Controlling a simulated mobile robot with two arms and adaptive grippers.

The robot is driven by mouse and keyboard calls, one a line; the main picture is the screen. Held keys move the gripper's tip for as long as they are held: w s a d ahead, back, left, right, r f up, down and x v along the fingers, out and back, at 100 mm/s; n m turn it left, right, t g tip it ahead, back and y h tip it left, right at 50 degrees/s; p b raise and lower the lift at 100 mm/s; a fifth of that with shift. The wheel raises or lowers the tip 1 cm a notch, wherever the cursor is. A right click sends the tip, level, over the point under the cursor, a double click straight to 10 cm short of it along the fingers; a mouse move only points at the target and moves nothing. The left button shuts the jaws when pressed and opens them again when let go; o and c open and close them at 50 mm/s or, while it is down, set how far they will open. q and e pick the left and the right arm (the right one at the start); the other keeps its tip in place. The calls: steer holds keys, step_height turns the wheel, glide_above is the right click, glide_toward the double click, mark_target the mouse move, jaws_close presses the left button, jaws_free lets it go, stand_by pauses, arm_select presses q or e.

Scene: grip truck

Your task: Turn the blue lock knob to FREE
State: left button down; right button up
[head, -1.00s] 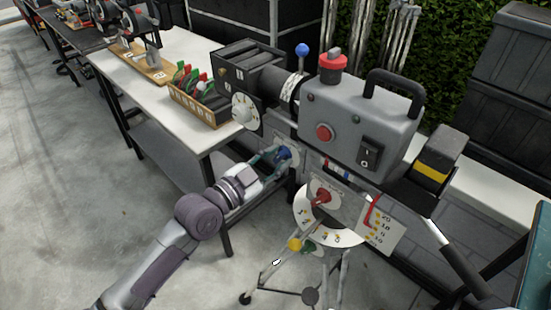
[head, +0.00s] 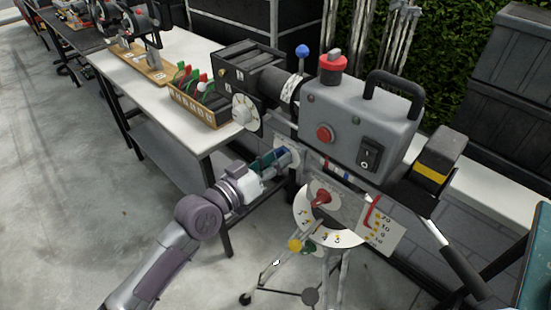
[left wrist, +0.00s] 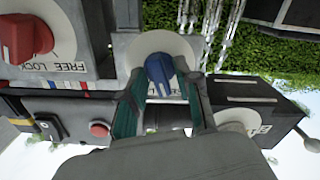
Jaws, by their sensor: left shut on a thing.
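The blue lock knob (head: 286,155) sits on a pale round dial plate on the front of the grey machine, low and left of its main box. In the left wrist view the blue knob (left wrist: 160,72) stands between the two green fingers of my left gripper (left wrist: 162,92), against its white dial (left wrist: 185,48). In the head view my left gripper (head: 277,158) reaches in from the left and is shut on the knob. The fingers hide part of the dial lettering, so I cannot read which mark the knob points to. My right gripper is not in view.
A red knob (head: 321,197) on a FREE/LOCK plate sits right of the blue one, and also shows in the left wrist view (left wrist: 25,38). A tripod (head: 325,265) stands below. A white table (head: 165,95) with a tray of tools (head: 200,108) is at left.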

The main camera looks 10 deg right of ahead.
arm_select(q)
steer(key=shift+n, duration=1.1)
steer(key=c, duration=1.2)
jaws_free()
steer(key=shift+o, duration=0.2)
steer(key=shift+a, duration=0.1)
steer(key=v, duration=1.2)
